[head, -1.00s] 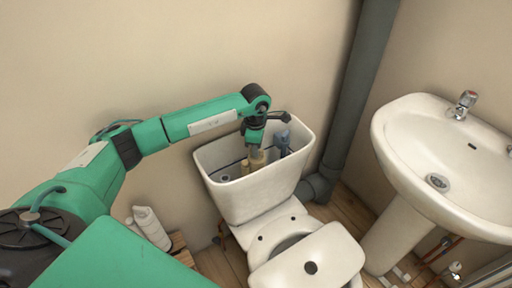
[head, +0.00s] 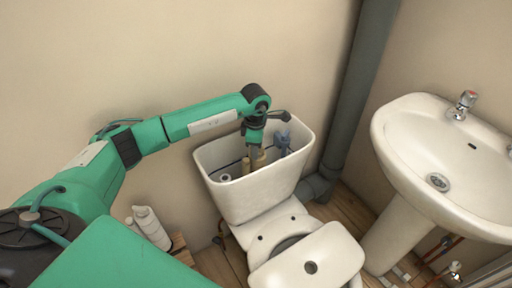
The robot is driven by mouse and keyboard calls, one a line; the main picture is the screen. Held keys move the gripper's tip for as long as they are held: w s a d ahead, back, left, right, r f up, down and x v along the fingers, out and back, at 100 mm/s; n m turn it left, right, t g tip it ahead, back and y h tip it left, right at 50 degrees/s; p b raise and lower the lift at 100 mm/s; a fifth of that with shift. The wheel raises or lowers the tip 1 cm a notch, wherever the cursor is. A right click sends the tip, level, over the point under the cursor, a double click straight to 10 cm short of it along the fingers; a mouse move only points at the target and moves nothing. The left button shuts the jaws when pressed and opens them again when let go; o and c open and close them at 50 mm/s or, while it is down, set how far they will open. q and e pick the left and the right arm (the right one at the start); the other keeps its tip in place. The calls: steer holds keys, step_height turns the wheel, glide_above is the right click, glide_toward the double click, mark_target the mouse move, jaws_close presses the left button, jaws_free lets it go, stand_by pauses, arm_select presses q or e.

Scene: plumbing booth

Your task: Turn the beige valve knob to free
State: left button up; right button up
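The beige valve knob (head: 260,160) is a small tan piece inside the open toilet cistern (head: 262,192). My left gripper (head: 256,152) points down into the cistern from above, its fingers at the beige knob. The fingers are small and partly hide the knob, so I cannot tell whether they are closed on it. Another tan fitting (head: 245,167) stands just left of the fingers. A blue-grey valve part (head: 283,142) stands to the right of them in the cistern. My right gripper is not in view.
The toilet bowl with its lid-like white piece (head: 308,262) is in front of the cistern. A grey waste pipe (head: 357,90) rises behind on the right. A white washbasin (head: 445,165) stands at the right. White bottles (head: 150,228) stand at the left on the floor side.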

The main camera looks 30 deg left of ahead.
arm_select(q)
step_height(320, 180, up, 14)
stand_by(0.5)
steer(key=shift+s+f, duration=0.1)
steer(key=shift+f, duration=0.05)
